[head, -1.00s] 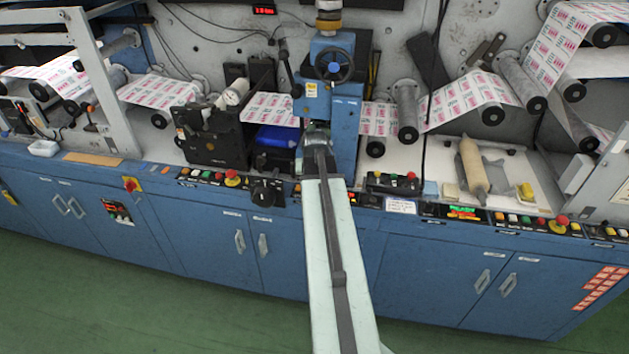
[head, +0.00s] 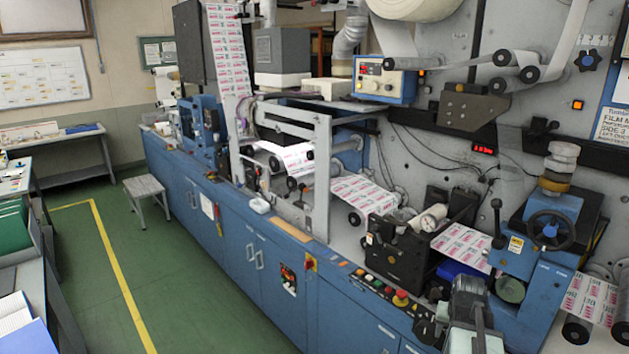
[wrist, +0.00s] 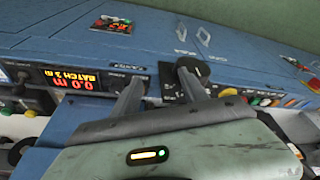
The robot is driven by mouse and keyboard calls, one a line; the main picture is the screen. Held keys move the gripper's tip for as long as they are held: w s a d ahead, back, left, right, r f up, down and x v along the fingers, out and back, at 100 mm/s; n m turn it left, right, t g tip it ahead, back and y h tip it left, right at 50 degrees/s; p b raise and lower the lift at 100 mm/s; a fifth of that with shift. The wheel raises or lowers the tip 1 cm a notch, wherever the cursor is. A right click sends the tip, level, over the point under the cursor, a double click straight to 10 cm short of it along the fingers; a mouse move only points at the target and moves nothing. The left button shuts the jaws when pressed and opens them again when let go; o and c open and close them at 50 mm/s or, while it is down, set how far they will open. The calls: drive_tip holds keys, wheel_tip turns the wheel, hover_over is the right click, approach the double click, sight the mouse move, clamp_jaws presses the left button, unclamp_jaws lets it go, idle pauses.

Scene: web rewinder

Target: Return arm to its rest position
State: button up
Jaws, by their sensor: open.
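My gripper (wrist: 160,88) shows in the wrist view with its two grey fingers apart. Nothing is held between them. They point toward the blue front panel of the machine (wrist: 130,42), which looks upside down there. A black knob lies at or behind the right fingertip; I cannot tell if they touch. In the head view, part of my arm (head: 470,318) shows at the lower right, in front of the machine's control ledge.
A red-lit display (wrist: 80,80) and coloured buttons line the panel near my gripper. In the head view, a red stop button (head: 401,297) and a blue handwheel unit (head: 540,265) are close to my arm. Open green floor (head: 165,260) lies left of the machine, with a stool (head: 147,192).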

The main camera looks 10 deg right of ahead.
drive_tip(key=s+a+f+n+g+y, duration=0.1)
drive_tip(key=a+n, duration=0.5)
drive_tip(key=a, duration=2.7)
drive_tip(key=shift+n+g+y, duration=0.3)
drive_tip(key=shift+g+y, duration=0.1)
drive_tip(key=shift+g, duration=0.5)
